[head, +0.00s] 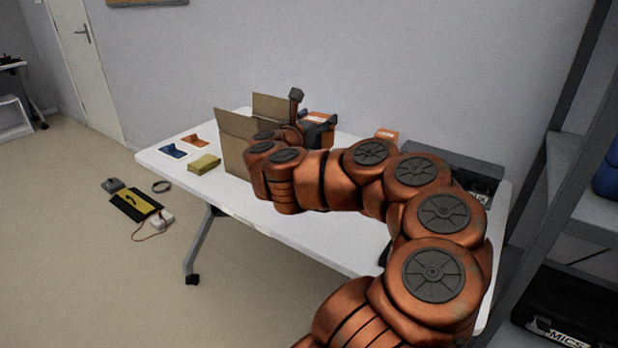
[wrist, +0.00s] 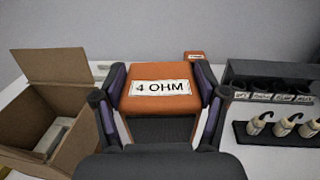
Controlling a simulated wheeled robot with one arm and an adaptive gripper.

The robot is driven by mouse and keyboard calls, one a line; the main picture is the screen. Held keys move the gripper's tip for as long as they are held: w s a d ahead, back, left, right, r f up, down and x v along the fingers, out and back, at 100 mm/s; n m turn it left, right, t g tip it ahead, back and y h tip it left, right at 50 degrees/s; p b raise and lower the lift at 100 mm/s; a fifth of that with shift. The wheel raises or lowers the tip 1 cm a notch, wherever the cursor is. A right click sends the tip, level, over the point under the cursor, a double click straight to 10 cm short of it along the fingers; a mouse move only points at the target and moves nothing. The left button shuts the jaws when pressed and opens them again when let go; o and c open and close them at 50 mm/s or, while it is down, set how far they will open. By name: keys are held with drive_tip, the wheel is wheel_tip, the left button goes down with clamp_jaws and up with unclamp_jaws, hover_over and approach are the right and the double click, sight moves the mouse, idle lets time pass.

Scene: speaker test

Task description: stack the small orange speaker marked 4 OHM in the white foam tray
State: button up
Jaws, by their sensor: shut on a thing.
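The orange speaker (wrist: 161,82) marked 4 OHM is between the two fingers of my gripper (wrist: 160,100) in the wrist view. Its white label faces the camera. A dark front shows below the label. In the head view my gripper (head: 318,128) is over the table, right of a cardboard box, and my arm hides part of it. A pale block-like thing (wrist: 55,134) lies inside the open box in the wrist view; I cannot tell whether it is the white foam tray.
The open cardboard box (head: 236,130) stands on the white table (head: 265,222). A second orange item (head: 386,134) is behind my arm. A grey rack (wrist: 270,72) with labelled slots and a dark strip of white-tipped parts (wrist: 283,130) are at right. A yellow pad (head: 204,164) lies left.

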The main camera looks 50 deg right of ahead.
drive_tip(key=s+f+m+g+b, duration=0.15)
drive_tip(key=s+f+b, duration=0.3)
drive_tip(key=f, duration=0.45)
drive_tip(key=shift+g, duration=0.35)
drive_tip(key=shift+w+d+f+p, duration=0.7)
drive_tip(key=shift+w+d+f, duration=0.25)
drive_tip(key=shift+d, duration=1.4)
drive_tip(key=shift+w+d+f+p, duration=0.7)
drive_tip(key=shift+w+d, duration=0.35)
drive_tip(key=shift+d, duration=1.25)
drive_tip(key=shift+w+d+f+p, duration=0.65)
drive_tip(key=shift+w+d+f, duration=0.3)
drive_tip(key=shift+d, duration=1.4)
drive_tip(key=shift+f+b, duration=0.15)
drive_tip(key=shift+b, duration=0.15)
drive_tip(key=o, duration=1.7)
drive_tip(key=shift+p, duration=0.3)
